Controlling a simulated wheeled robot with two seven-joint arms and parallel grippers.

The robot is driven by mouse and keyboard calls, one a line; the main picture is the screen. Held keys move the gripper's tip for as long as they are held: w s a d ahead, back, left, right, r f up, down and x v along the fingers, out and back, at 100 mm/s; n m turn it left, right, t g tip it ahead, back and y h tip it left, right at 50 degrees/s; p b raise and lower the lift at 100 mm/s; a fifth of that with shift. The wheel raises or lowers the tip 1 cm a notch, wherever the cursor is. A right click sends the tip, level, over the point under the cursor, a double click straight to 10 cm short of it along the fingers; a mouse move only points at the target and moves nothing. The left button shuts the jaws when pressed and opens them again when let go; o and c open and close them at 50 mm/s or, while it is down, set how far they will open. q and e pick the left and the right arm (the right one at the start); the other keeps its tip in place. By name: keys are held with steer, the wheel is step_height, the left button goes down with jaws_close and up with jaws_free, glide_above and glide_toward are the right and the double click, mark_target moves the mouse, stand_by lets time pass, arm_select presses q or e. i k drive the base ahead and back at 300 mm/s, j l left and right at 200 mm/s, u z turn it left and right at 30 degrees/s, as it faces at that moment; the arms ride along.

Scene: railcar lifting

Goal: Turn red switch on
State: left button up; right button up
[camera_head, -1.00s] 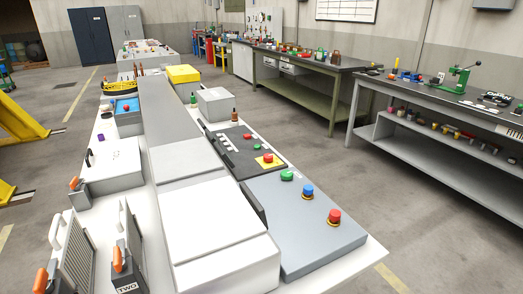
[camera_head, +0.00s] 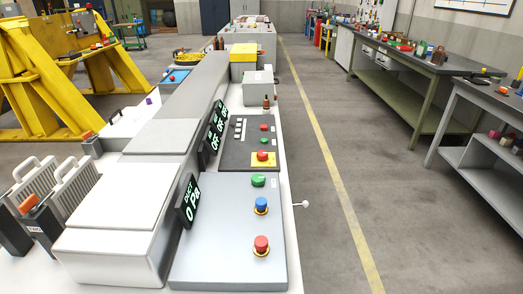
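Several red controls show on the long white console. A red knob on a yellow-ringed base (camera_head: 261,244) stands at the near end of the grey panel (camera_head: 225,250). Beyond it are a blue knob (camera_head: 261,205) and a green knob (camera_head: 258,180). On the black panel (camera_head: 240,143) a red button sits on a yellow plate (camera_head: 262,156), with a small green button (camera_head: 264,141) and a small red button (camera_head: 264,127) farther back. I cannot tell which one is the red switch. Neither of my grippers is in view.
Dark displays stand along the panels; the near one (camera_head: 188,201) reads "0 Pa", others read "OFF". A small white lever (camera_head: 302,204) sticks out from the console's right edge. Free floor with a yellow line (camera_head: 335,180) lies right; workbenches (camera_head: 425,75) stand beyond. A yellow frame (camera_head: 45,90) stands left.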

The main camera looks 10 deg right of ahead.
mark_target(262, 155)
steer(key=l+u, duration=0.2)
steer(key=l, duration=0.3)
steer(key=l+u, duration=0.25)
steer(key=l, duration=0.2)
steer(key=k+l+u, duration=0.2)
steer(key=l, duration=0.25)
steer(key=l+u, duration=0.25)
steer(key=l, duration=0.25)
steer(key=i+l+u, duration=0.2)
steer(key=l, duration=0.15)
steer(key=i+l+u, duration=0.2)
steer(key=l, duration=0.15)
steer(key=l+u, duration=0.2)
steer(key=l, duration=0.15)
steer(key=i+l+u, duration=0.2)
steer(key=l, duration=0.25)
steer(key=k+j, duration=0.05)
steer(key=k, duration=0.05)
